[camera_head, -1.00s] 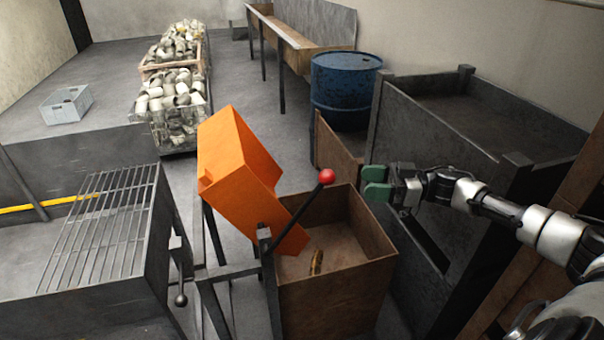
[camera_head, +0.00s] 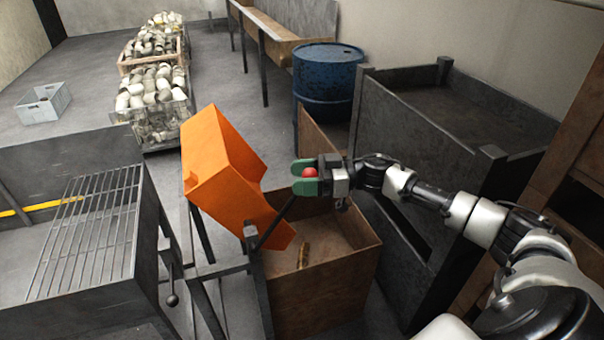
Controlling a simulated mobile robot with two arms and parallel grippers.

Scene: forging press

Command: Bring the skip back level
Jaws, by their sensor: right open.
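The orange skip (camera_head: 222,165) is tipped on its dark stand, its lower lip leaning over a rusty brown bin (camera_head: 320,292). A dark lever runs up to the right from the skip's pivot and ends in a red knob (camera_head: 310,172). My right gripper (camera_head: 306,178) is open, with its green fingers on either side of the red knob. I cannot tell whether the fingers touch it. A small brownish piece (camera_head: 303,255) lies in the bin below. My left gripper is not in view.
A slatted grate table (camera_head: 85,235) stands at the left. A blue drum (camera_head: 326,85) and a tall dark metal bin (camera_head: 450,110) stand behind my right arm. Crates of pale pieces (camera_head: 155,100) and a grey crate (camera_head: 43,104) sit farther back, with open floor around them.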

